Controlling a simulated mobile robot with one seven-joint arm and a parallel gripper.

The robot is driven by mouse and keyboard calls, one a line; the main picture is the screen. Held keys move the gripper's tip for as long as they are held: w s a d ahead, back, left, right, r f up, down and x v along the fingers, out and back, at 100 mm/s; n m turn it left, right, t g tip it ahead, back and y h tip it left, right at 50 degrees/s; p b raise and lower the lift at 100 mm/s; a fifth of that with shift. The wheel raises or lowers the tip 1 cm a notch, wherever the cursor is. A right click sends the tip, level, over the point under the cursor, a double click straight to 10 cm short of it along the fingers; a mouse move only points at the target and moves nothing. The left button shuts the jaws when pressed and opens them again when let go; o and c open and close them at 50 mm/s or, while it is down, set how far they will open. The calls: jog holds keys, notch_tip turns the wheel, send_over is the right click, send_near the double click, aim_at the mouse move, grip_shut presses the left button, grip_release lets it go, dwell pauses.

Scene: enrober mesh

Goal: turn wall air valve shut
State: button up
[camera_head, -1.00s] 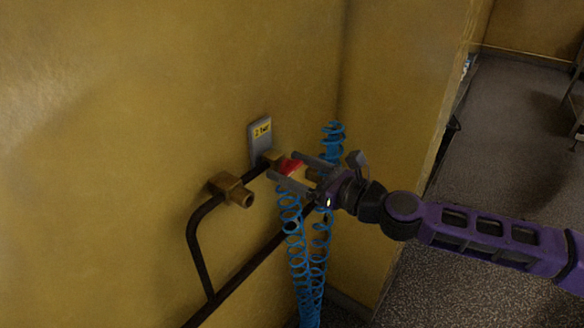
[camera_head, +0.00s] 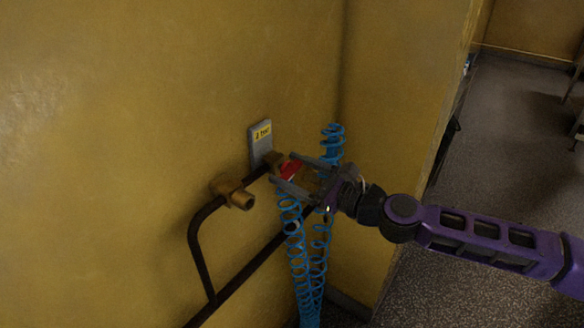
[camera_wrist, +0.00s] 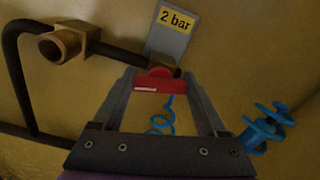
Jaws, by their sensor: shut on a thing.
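The wall air valve has a red handle (camera_head: 290,170) on a dark pipe with a brass fitting, below a grey plate (camera_head: 261,140) with a yellow "2 bar" label. The red handle also shows in the wrist view (camera_wrist: 156,84), lying across the picture between the finger ends. My gripper (camera_head: 288,176) reaches in from the right. Its two grey fingers are shut on the red handle, one at each end of it. In the wrist view the fingers (camera_wrist: 157,88) frame the handle just below the label plate. The valve body behind the handle is partly hidden.
A brass outlet (camera_head: 236,194) stands out from the wall left of the valve. Dark pipe (camera_head: 195,240) runs down from it. Blue coiled hoses (camera_head: 305,250) hang right under my gripper. A wall corner is close behind; open floor (camera_head: 490,150) lies to the right.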

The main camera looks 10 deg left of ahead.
jog(key=n, duration=0.3)
jog(key=shift+n+p, duration=0.3)
jog(key=shift+n, duration=0.1)
jog(key=n, duration=0.3)
jog(key=shift+n, duration=0.3)
jog(key=n, duration=0.3)
jog(key=shift+f+n, duration=0.1)
jog(key=shift+n, duration=0.2)
jog(key=shift+n+b, duration=0.45)
jog(key=shift+n, duration=1.55)
jog(key=o, duration=1.3)
jog(key=shift+s+d, duration=0.1)
